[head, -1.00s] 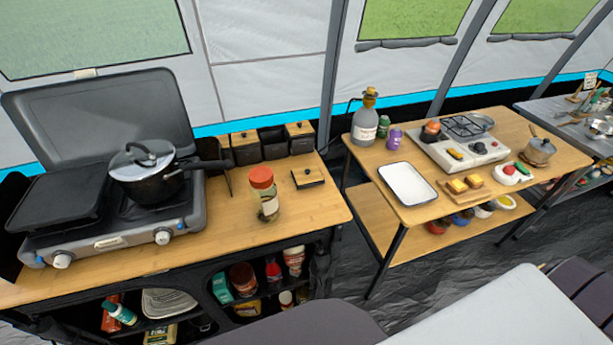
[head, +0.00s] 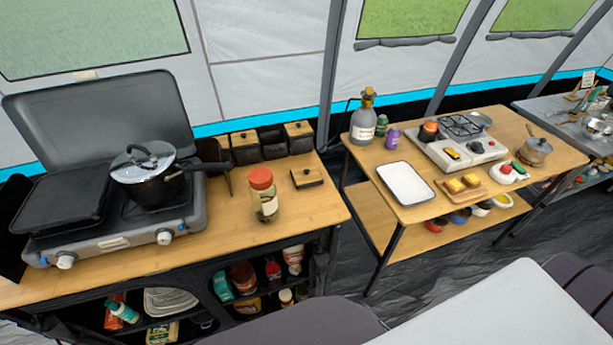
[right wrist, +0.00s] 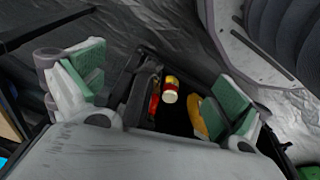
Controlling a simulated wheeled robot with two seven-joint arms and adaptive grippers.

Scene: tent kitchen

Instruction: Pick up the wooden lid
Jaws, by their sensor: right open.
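The wooden lid (head: 307,177) is small, square and light brown with a dark knob. It lies flat on the near wooden counter (head: 225,220), right of a jar with an orange-red cap (head: 263,193). Behind it stand black canisters; the left one (head: 245,147) and right one (head: 298,136) carry similar wooden lids, and the middle one (head: 272,144) appears uncovered. My right gripper (right wrist: 160,88) shows only in the right wrist view, open and empty, its green pads wide apart. The lid is not visible there. My left gripper is in neither view.
A grey camping stove (head: 120,225) with a black pot (head: 150,178) stands left on the counter. Shelves below hold bottles and jars. A second table (head: 400,213) with a white tray (head: 405,183) is to the right. Counter around the lid is mostly clear.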

